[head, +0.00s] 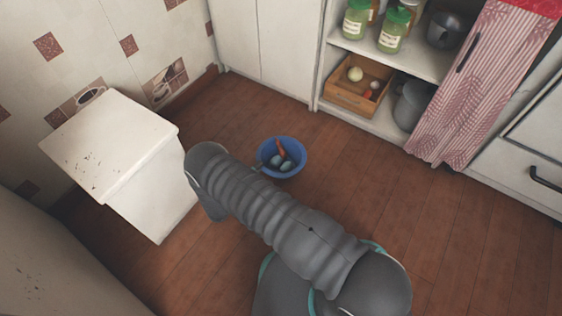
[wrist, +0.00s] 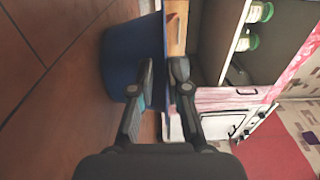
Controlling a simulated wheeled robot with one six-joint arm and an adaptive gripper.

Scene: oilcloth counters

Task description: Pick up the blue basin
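The blue basin (head: 299,162) stands upright on the wooden floor in the head view. An orange carrot-like thing (head: 281,148) and a few pale blue-grey rounded things (head: 287,166) lie in it. In the wrist view the basin's outer wall (wrist: 122,55) fills the upper left, turned on its side. My gripper (wrist: 164,66) is open, with a narrow gap between its fingers. One finger overlaps the basin wall and the other lies past its rim; contact cannot be told. In the head view my arm hides most of the gripper, at the basin's left edge.
A white box-like unit (head: 120,150) stands left of the basin. Behind are white cabinets (head: 265,45) and an open shelf with jars (head: 391,30), a wooden crate (head: 345,100) and a grey pot (head: 410,108). A patterned curtain (head: 470,90) hangs at right. Floor right of the basin is clear.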

